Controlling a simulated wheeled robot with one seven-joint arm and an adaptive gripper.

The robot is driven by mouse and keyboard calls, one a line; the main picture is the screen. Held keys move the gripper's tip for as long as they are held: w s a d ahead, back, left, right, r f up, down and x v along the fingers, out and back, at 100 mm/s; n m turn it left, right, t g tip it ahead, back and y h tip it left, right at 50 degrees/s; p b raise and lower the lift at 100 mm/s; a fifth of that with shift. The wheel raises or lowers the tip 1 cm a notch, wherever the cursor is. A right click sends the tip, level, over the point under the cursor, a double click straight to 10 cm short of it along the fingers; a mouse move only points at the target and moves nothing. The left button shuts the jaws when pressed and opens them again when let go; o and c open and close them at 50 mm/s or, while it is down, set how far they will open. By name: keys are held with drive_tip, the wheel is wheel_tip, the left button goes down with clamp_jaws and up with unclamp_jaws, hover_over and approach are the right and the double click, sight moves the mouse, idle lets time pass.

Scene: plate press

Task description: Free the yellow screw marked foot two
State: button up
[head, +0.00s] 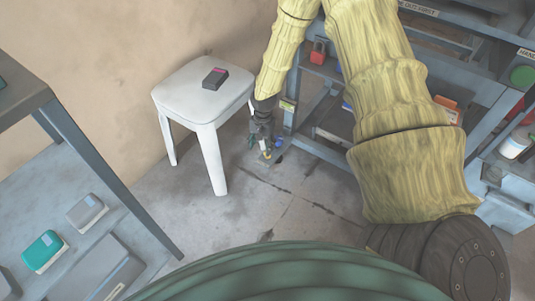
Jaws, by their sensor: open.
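My gripper (265,147) hangs low over the floor, beside the foot of the blue-grey rack's near left post (291,112). Its jaws are open, and I see nothing held between them. A small yellow piece (267,155) shows right at the fingertips, close to a grey patch at floor level. It may be the yellow screw, but it is too small to read any mark, and I cannot tell whether the jaws touch it. A small blue piece (279,142) is just right of the fingers. The gripper partly hides this spot.
The rack with shelves, bins and a red item (319,51) is at right. A grey shelf unit (112,170) fills the left. The floor (290,205) between is clear.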

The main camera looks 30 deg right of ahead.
drive_tip(key=w+d+f+m+b, duration=0.2)
drive_tip(key=w+d+b, duration=0.2)
drive_tip(key=d, duration=0.1)
drive_tip(key=shift+h, duration=0.4)
wheel_tip(320, 180, down, 10)
drive_tip(key=b, duration=0.4)
drive_tip(key=shift+s+d+f+b, duration=0.1)
drive_tip(key=shift+d+f+b, duration=0.1)
drive_tip(key=shift+b, duration=0.2)
drive_tip(key=shift+c, duration=0.4)
drive_tip(key=shift+a, duration=0.1)
drive_tip(key=c, duration=0.9)
